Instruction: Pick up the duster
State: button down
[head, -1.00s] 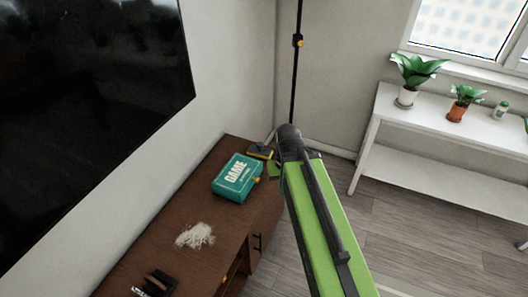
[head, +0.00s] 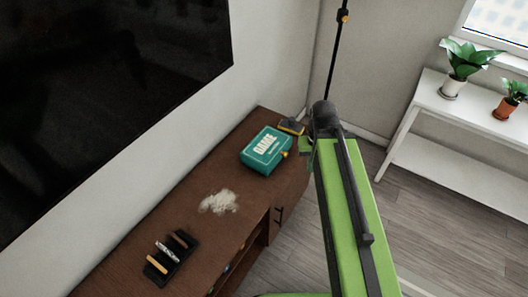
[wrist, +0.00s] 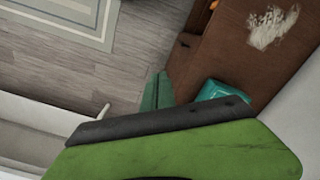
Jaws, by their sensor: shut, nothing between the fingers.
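A small dark block with a yellow edge (head: 291,126), which looks like the duster, lies at the far end of the brown cabinet, just behind the teal game box (head: 266,150). Its details are too small to be sure. My gripper (head: 306,146) is at the end of my green arm, to the right of the game box, and partly hidden by the arm. In the wrist view my gripper's green fingers (wrist: 157,92) are together and hold nothing. The game box (wrist: 222,91) shows there beside them; I cannot make out the duster in that view.
The brown cabinet (head: 190,217) bears a pale dusty patch (head: 218,202) and a black holder with several slots (head: 170,257). A black pole (head: 335,55) stands in the corner. A white shelf (head: 440,160) with potted plants is at right. Wooden floor is clear between.

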aim_at(289, 126)
jog(key=u, duration=2.05)
jog(key=k, duration=0.15)
jog(key=u, duration=2.95)
jog(key=k, duration=2.7)
jog(key=z, duration=0.55)
jog(key=i, duration=0.3)
jog(key=z, duration=0.35)
